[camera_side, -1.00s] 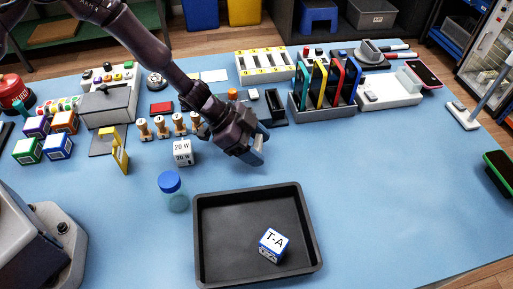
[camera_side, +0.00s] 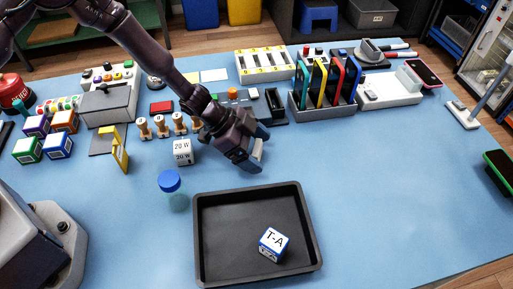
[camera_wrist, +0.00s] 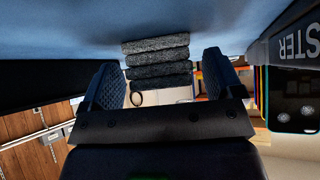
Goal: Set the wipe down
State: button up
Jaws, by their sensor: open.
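The wipe (camera_wrist: 156,62) shows in the wrist view as a dark grey, textured, folded bundle against the blue table top. It sits between and just past the two fingers of my gripper (camera_wrist: 161,74). The fingers are apart, with a clear gap on the wipe's right; on its left the finger is close, and I cannot tell whether it touches. In the side view my gripper (camera_side: 257,156) is low over the blue table (camera_side: 380,180), behind the black tray.
The black tray (camera_side: 203,240) holds a cube marked T-A (camera_side: 274,243). A blue-capped jar (camera_side: 172,187) and a white 20 W cube (camera_side: 183,152) stand left of my gripper. A rack of coloured phones (camera_side: 322,103) stands behind right.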

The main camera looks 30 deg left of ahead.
jog(key=v, duration=1.2)
jog(key=w+a+r+n+t+y, duration=0.35)
jog(key=a+r, duration=0.35)
jog(key=r, duration=0.4)
jog(key=s+a+r+n+t+y, duration=0.2)
jog(key=s+a+r+n+y, duration=0.35)
jog(key=r, duration=0.55)
jog(key=s+r+n+g, duration=0.1)
jog(key=s+n, duration=0.1)
jog(key=s, duration=0.8)
jog(key=s+a+r+n+g, duration=0.1)
jog(key=s+r+n+g, duration=0.1)
jog(key=s, duration=0.9)
jog(key=shift+a+h, duration=0.35)
jog(key=shift+h, duration=0.05)
